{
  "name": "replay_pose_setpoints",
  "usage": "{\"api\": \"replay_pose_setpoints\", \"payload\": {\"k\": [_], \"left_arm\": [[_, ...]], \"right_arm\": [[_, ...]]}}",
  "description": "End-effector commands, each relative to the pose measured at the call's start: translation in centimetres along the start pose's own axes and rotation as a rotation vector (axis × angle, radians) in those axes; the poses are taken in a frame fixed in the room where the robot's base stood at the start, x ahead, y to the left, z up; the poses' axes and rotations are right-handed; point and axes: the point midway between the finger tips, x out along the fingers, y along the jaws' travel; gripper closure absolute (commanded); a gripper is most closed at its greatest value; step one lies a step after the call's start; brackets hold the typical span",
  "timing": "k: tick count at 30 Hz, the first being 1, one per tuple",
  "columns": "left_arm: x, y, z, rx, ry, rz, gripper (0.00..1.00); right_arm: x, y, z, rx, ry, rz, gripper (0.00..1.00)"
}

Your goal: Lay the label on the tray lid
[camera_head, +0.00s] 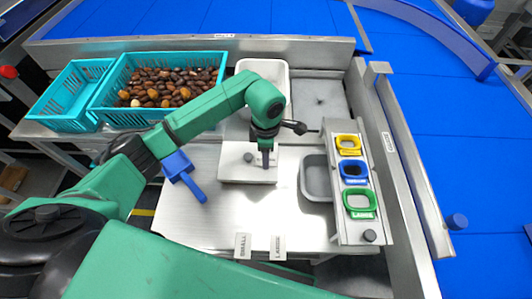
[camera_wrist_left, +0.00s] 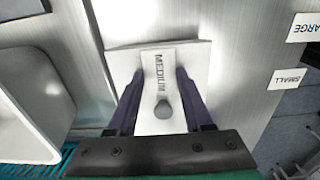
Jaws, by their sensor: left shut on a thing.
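The white tray lid (camera_head: 232,172) lies flat on the metal table, with a round grey knob (camera_head: 249,157) on it. It also fills the middle of the left wrist view (camera_wrist_left: 120,62). My left gripper (camera_head: 266,165) points down over the lid, just right of the knob. In the left wrist view its fingers (camera_wrist_left: 160,75) stand at both sides of the MEDIUM label (camera_wrist_left: 158,62) and hold it. I cannot tell whether the label touches the lid. The SMALL label (camera_head: 243,246) and the LARGE label (camera_head: 278,247) lie at the table's front edge. My right gripper is out of view.
A teal crate of dates (camera_head: 105,112) and an empty teal crate (camera_head: 62,118) stand at the back left. A white bin (camera_head: 243,68) is behind the lid. A blue tool (camera_head: 184,176) lies left. A grey tray (camera_head: 308,180) and a rack of coloured rings (camera_head: 361,203) are right.

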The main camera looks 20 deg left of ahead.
Motion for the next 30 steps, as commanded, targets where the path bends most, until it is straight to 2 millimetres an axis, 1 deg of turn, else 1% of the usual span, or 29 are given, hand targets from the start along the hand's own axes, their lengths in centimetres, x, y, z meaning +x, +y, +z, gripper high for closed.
{"api": "replay_pose_setpoints", "payload": {"k": [1, 2, 3, 4, 11, 14, 16, 20, 27, 30], "left_arm": [[0.3, 0.0, 0.0, 0.000, 0.000, 0.000, 1.00], [0.3, 0.0, 0.0, 0.000, 0.000, 0.000, 0.46], [0.2, 0.0, 0.0, 0.000, 0.000, 0.000, 0.30], [0.2, 0.0, 0.0, 0.000, 0.000, 0.000, 0.19], [0.2, 0.0, 0.0, 0.000, 0.001, 0.000, 0.19], [-0.3, 0.0, 0.0, 0.000, 0.000, -0.001, 0.19], [-0.7, 0.1, 0.0, 0.000, 0.000, 0.003, 0.19], [-2.9, 0.2, 0.0, 0.000, -0.001, 0.006, 0.19], [-8.2, 0.1, 0.0, 0.000, -0.001, 0.007, 0.19], [-10.1, 0.1, 0.0, 0.000, 0.000, 0.004, 0.19]], "right_arm": [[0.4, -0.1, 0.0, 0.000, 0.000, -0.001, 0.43], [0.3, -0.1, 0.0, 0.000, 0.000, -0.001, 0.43], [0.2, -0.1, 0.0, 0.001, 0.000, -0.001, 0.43], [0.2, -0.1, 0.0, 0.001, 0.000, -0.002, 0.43], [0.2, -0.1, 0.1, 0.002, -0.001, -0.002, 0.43], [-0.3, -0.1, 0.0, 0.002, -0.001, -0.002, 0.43], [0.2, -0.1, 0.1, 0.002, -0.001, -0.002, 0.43], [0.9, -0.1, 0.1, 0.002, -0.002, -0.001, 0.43], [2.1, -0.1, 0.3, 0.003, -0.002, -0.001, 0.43], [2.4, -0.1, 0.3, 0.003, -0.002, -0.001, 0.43]]}}
